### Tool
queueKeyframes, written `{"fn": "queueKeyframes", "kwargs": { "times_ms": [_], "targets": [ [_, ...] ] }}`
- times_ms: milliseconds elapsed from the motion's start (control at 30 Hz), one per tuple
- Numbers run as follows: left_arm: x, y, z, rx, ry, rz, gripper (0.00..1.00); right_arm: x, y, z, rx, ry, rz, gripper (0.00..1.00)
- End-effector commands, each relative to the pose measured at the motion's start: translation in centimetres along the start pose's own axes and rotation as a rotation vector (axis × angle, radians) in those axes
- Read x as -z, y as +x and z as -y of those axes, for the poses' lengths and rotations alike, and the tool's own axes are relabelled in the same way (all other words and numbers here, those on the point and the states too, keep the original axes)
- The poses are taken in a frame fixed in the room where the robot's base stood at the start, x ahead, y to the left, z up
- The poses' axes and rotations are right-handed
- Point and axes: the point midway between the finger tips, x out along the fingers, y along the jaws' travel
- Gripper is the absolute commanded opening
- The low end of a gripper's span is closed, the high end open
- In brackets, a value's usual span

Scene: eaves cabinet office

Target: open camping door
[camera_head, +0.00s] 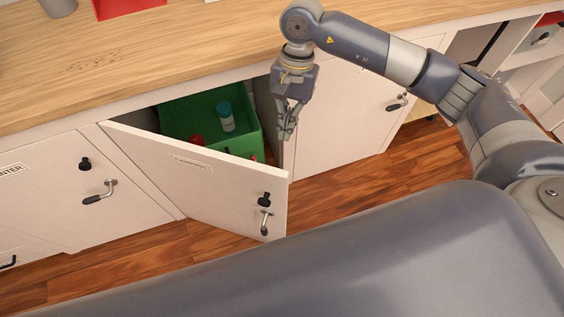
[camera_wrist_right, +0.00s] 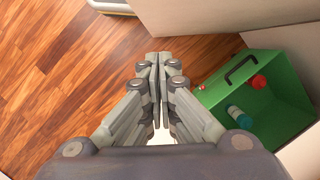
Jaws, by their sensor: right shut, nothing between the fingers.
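The white cabinet door (camera_head: 205,170) in the middle of the row stands partly open, hinged at its left side and swung out toward me. It has a small label, a black knob (camera_head: 264,199) and a metal lever handle (camera_head: 265,222) near its free edge. The label is too small to read. My right gripper (camera_head: 286,132) is shut and empty, at the right side of the opening, apart from the door's handle. In the right wrist view its fingertips (camera_wrist_right: 158,58) meet over the floor. My left gripper is not in view.
Inside the cabinet is a green crate (camera_head: 242,143) holding a teal-capped bottle (camera_head: 226,117) and red items. Closed doors with handles flank the opening. A wooden countertop (camera_head: 150,55) runs above. Wooden floor (camera_head: 340,200) lies clear in front.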

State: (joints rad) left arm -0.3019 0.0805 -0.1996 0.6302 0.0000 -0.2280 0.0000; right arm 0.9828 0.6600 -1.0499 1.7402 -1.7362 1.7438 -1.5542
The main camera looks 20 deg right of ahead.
Motion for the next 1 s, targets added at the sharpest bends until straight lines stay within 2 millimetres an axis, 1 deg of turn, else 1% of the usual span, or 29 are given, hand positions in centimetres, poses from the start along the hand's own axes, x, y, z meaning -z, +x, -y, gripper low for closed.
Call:
{"fn": "queueKeyframes", "kwargs": {
  "times_ms": [33, 133, 267, 500, 633, 700, 800, 900, 1000],
  "targets": [
    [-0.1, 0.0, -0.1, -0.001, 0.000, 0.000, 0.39, 0.4, -0.1, -0.4, -0.016, -0.001, -0.012, 0.00],
    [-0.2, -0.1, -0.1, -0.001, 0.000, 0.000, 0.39, 0.7, 0.4, -0.7, -0.028, -0.003, -0.020, 0.00],
    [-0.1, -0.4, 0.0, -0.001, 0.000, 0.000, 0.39, 0.6, 2.2, -0.7, -0.029, -0.003, -0.016, 0.00],
    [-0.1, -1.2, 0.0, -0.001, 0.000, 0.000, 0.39, 0.6, 7.3, -0.8, -0.028, -0.003, -0.014, 0.00],
    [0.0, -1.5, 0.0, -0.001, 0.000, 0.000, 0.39, 0.6, 9.9, -0.8, -0.025, -0.003, -0.014, 0.00],
    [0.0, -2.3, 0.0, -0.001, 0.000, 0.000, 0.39, -0.8, 9.9, -0.8, -0.024, -0.008, -0.014, 0.00],
    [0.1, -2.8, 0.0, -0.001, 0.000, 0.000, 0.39, -1.9, 10.3, -0.8, -0.024, -0.006, -0.016, 0.00],
    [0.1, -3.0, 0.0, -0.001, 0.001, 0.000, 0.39, -2.7, 10.6, -0.8, -0.023, -0.005, -0.017, 0.00],
    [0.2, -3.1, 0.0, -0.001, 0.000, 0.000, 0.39, -3.1, 10.8, -0.8, -0.023, -0.004, -0.018, 0.00]
  ]
}}
